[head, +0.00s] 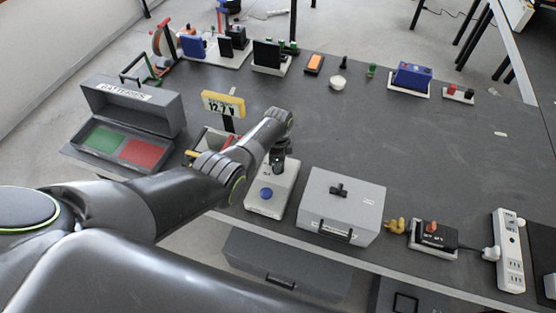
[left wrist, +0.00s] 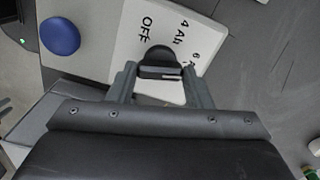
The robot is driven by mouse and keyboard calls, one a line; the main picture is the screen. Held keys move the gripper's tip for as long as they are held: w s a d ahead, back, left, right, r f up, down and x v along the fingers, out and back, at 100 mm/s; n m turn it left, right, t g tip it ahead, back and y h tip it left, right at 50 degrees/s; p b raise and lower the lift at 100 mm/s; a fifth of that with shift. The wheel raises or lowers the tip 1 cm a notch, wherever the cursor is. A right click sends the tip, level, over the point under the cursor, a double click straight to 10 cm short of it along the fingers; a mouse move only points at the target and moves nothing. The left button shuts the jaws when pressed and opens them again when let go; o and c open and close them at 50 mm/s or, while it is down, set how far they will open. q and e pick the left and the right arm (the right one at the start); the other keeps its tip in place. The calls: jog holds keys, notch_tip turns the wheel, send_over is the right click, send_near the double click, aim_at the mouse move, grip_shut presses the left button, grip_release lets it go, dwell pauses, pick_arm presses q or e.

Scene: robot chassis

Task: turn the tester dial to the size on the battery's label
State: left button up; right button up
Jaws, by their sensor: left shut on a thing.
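The tester (head: 275,200) is a pale box with a blue button (head: 266,193) near the table's front edge. In the left wrist view its white face (left wrist: 120,30) carries the words "OFF", "4 Ah" and a partly hidden "6 A". Its black dial knob (left wrist: 158,58) is between the fingers of my left gripper (left wrist: 160,75), which is shut on it. In the head view my left gripper (head: 279,158) reaches down onto the tester and hides most of the dial. A blue block with red and black on top (head: 411,76), possibly the battery, stands far back; its label is unreadable.
An open "BATTERIES" box (head: 165,112) with green and red pads stands left, beside a yellow "12.7 V" display (head: 222,104). A grey lidded box (head: 342,205) is close right of the tester. A power strip (head: 508,250) lies farther right. The table's middle right is clear.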

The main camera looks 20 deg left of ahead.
pick_arm(q)
jog(key=shift+w+r, duration=0.1)
dwell(0.4)
jog(key=o, duration=1)
jog(key=shift+r, duration=0.5)
notch_tip(320, 180, up, 5)
jog(key=shift+f+p, duration=0.15)
jog(key=shift+p, duration=0.65)
notch_tip(320, 180, up, 12)
jog(key=shift+f+b, duration=0.2)
jog(key=shift+b, duration=0.6)
